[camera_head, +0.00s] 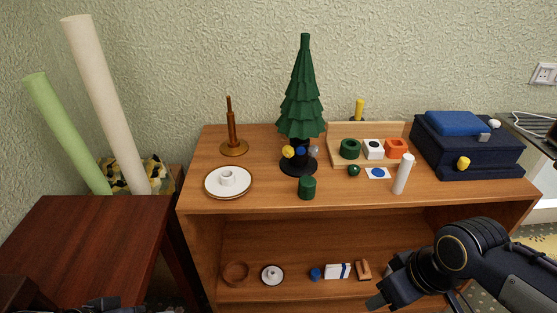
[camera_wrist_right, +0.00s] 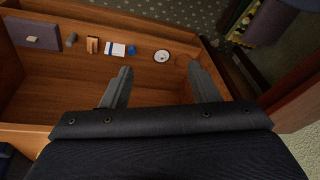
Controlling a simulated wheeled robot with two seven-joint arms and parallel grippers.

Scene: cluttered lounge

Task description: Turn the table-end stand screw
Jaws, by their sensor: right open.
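A dark green model tree (camera_head: 303,95) stands upright in a black stand (camera_head: 298,168) on the wooden cabinet top. Three coloured screw knobs show around the stand: a yellow one (camera_head: 288,152) on the left, a blue one (camera_head: 301,151) in the middle and a grey one (camera_head: 315,150) on the right. My right gripper (camera_head: 378,297) is low in front of the cabinet, well below and right of the stand. In the right wrist view its two fingers (camera_wrist_right: 160,86) are apart with nothing between them. A dark part of my left gripper (camera_head: 110,306) shows at the bottom edge; its fingers are unclear.
A plate (camera_head: 228,182), green cylinder (camera_head: 307,188) and white cylinder (camera_head: 403,174) stand near the cabinet's front edge. A wooden tray (camera_head: 340,132) and navy case (camera_head: 468,150) are on the right. The lower shelf (camera_head: 250,252) holds small items. A red-brown table (camera_head: 85,240) is left.

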